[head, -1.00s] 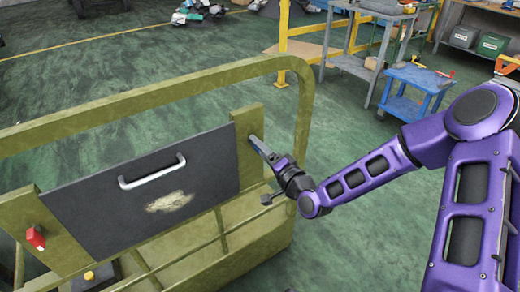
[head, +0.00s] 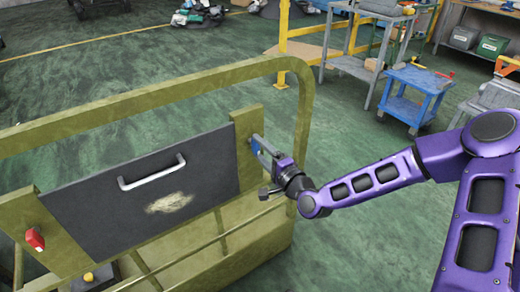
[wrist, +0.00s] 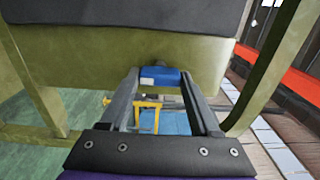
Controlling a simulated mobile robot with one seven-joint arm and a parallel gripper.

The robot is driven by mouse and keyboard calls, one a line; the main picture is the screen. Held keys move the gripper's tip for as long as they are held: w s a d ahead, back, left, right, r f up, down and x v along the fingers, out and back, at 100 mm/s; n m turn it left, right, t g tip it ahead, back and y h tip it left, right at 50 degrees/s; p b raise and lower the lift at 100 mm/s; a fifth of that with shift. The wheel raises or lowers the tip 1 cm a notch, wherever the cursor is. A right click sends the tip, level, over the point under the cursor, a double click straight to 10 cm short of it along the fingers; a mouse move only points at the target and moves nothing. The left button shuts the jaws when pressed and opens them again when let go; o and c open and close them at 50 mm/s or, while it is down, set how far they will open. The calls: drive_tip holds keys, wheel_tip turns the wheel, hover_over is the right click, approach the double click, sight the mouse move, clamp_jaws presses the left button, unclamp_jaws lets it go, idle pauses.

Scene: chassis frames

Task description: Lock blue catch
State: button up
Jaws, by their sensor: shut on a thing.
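The blue catch (head: 255,146) sits on the olive post at the right end of the dark panel (head: 140,185). In the wrist view the blue catch (wrist: 160,77) lies between my two fingertips, against the olive post (wrist: 205,62). My gripper (head: 261,149) reaches it from the right and is shut on it. In the wrist view my gripper (wrist: 160,80) has one finger at each side of the catch. The fingers hide the catch's sides, and I cannot tell whether it is locked.
A red catch (head: 35,238) is on the left post. The panel has a silver handle (head: 152,172) and a worn patch. An olive rail (head: 150,100) curves around above and right of the panel. Green floor (head: 370,230) to the right is open, with a blue cart (head: 415,92) farther back.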

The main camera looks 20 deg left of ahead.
drive_tip(key=o, duration=1.4)
drive_tip(key=shift+c, duration=0.2)
drive_tip(key=p+v, duration=0.3)
drive_tip(key=v, duration=1.4)
drive_tip(key=shift+s, duration=0.25)
drive_tip(key=shift+d, duration=0.1)
